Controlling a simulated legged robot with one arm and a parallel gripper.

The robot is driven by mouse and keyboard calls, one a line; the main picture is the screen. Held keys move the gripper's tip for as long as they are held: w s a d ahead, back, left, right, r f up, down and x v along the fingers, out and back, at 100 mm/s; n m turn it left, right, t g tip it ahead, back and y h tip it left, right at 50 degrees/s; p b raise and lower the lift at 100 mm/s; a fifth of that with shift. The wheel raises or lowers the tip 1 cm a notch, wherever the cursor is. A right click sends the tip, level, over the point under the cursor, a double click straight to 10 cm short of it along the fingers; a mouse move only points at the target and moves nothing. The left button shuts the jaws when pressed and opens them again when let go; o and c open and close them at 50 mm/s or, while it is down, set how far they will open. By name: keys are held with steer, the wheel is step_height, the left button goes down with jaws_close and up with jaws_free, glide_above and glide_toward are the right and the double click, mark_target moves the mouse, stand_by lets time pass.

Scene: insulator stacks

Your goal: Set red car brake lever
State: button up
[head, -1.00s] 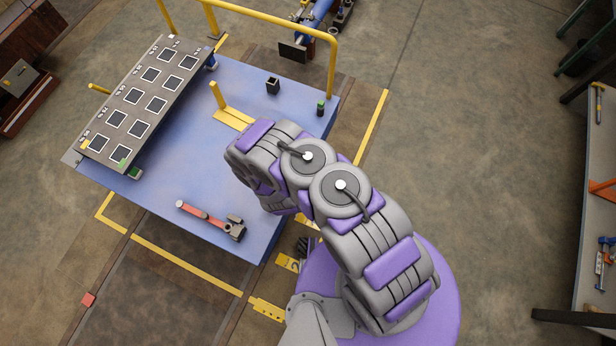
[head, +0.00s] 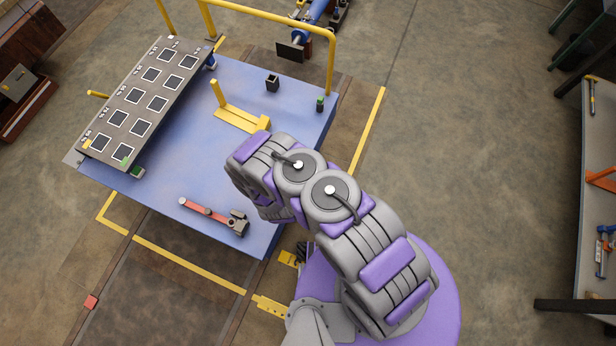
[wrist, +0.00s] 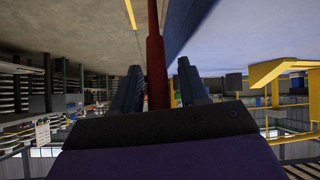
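A red bar with a grey end (head: 208,212) lies on the blue deck (head: 180,185) near its front edge in the head view. My arm hides my gripper there. In the wrist view, which looks upside down, my gripper (wrist: 158,85) has its two dark fingers apart. A red upright rod (wrist: 156,50) shows between them, with a narrow gap visible on each side. The rod's lower end in the picture is hidden behind the gripper body. I cannot tell whether this rod is the brake lever or the bar seen from the head.
A tilted grey panel with marked squares (head: 121,119) stands along the deck's left side. A yellow bracket (head: 240,118) is on the deck, with a small black box (head: 272,83) beyond it. Yellow railing (head: 270,40) borders the back. A tool bench (head: 585,200) is at right.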

steer(key=shift+o, duration=0.3)
steer(key=shift+w+r, duration=0.1)
steer(key=shift+s+r, duration=0.3)
steer(key=shift+r, duration=0.05)
steer(key=p+v, duration=0.5)
steer(key=v, duration=1.1)
steer(key=shift+s+a, duration=0.15)
steer(key=shift+a, duration=0.1)
